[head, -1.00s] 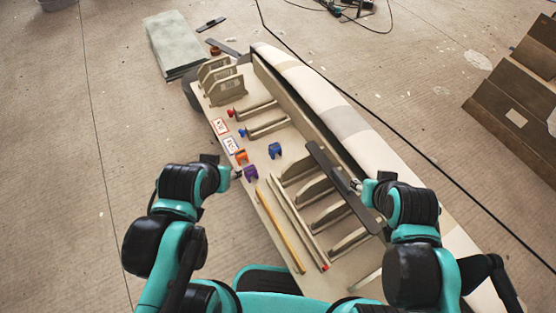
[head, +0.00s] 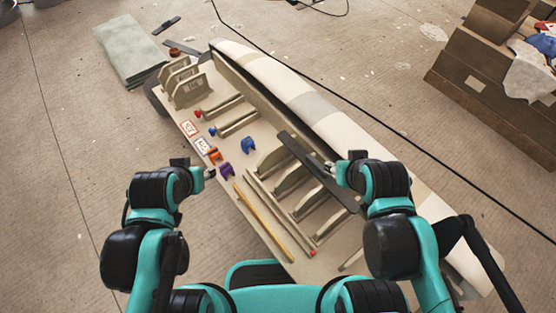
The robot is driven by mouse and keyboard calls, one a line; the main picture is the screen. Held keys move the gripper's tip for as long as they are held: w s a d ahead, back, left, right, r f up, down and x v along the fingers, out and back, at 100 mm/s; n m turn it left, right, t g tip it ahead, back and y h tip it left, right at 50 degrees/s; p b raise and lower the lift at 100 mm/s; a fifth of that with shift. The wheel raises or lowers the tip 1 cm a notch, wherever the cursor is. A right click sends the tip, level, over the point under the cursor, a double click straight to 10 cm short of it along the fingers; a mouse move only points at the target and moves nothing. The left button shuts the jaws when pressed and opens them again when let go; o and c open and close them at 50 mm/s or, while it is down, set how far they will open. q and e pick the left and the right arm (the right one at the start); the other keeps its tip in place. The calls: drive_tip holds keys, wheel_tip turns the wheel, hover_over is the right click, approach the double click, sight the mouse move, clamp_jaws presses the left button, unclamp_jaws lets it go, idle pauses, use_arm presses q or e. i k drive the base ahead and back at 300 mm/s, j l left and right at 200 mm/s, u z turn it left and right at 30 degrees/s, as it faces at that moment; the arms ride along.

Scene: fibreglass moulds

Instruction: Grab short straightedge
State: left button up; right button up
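A dark, flat straightedge (head: 302,153) lies diagonally over the right side of the workbench, above the upright ribs. My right gripper (head: 333,166) is at the middle of its right edge and appears shut on it; the fingertips are small and partly hidden. My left gripper (head: 210,173) is at the bench's left edge, just left of a purple clip (head: 227,171), apart from the straightedge. Its fingers are too small to tell whether they are open.
The bench (head: 262,182) carries a blue clip (head: 248,145), an orange clip (head: 214,154), a yellow stick (head: 264,223) and several ribs. A long striped mould (head: 310,100) runs along its right. Brown steps (head: 465,85) stand at right. Dark bars (head: 166,23) lie on the floor.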

sight(309, 162)
drive_tip(key=j+z, duration=0.1)
drive_tip(key=z, duration=0.8)
drive_tip(key=j+z, duration=0.15)
drive_tip(key=z, duration=0.25)
drive_tip(key=j+u, duration=0.1)
drive_tip(key=u, duration=0.4)
drive_tip(key=k+j+u, duration=0.1)
drive_tip(key=u, duration=0.4)
